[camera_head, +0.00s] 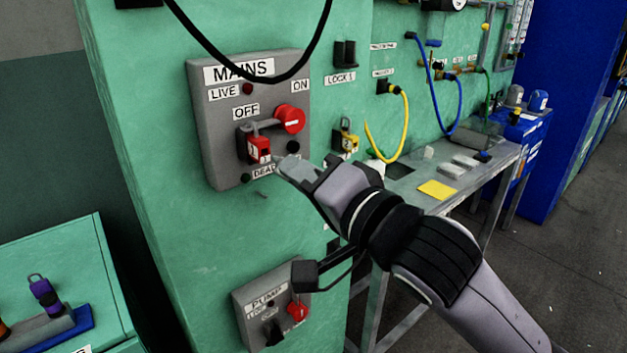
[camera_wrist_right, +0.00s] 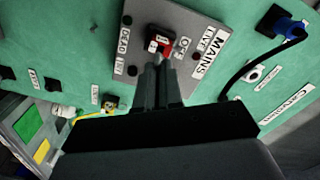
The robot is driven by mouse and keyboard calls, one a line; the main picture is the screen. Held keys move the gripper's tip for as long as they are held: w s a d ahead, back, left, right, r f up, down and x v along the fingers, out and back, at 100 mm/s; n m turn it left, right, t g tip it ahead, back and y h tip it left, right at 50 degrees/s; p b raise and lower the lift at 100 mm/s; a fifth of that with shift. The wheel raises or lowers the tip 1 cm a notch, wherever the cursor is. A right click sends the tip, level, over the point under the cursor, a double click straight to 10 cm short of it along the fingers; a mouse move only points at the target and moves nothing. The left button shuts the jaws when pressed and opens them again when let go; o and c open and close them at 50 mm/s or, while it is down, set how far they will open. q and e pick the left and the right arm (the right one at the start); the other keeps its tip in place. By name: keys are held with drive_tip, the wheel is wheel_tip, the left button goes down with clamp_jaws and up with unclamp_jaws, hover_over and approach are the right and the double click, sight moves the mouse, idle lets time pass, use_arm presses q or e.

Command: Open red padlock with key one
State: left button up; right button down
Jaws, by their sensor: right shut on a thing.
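The red padlock (camera_head: 259,149) hangs at the MAINS switch panel (camera_head: 220,143), below the red rotary knob (camera_head: 289,119). Its shackle goes up to the dark hasp by the knob. My right gripper (camera_head: 284,165) is just to the right of the padlock's lower part, pointing at it. In the right wrist view the padlock (camera_wrist_right: 160,45) is directly ahead of the fingertips (camera_wrist_right: 157,62), which are close together. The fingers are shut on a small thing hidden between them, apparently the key. I cannot tell whether it is inside the padlock. My left gripper is not in view.
A yellow padlock (camera_head: 349,139) hangs right of the panel. A black cable (camera_head: 262,75) loops over the panel top. The PUMP panel (camera_head: 272,305) is below.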

drive_tip(key=shift+w+a, duration=0.4)
drive_tip(key=shift+w, duration=0.1)
drive_tip(key=shift+x, duration=1.3)
idle(1.4)
drive_tip(key=c, duration=1.2)
unclamp_jaws()
drive_tip(key=b+v, duration=0.1)
drive_tip(key=v, duration=0.6)
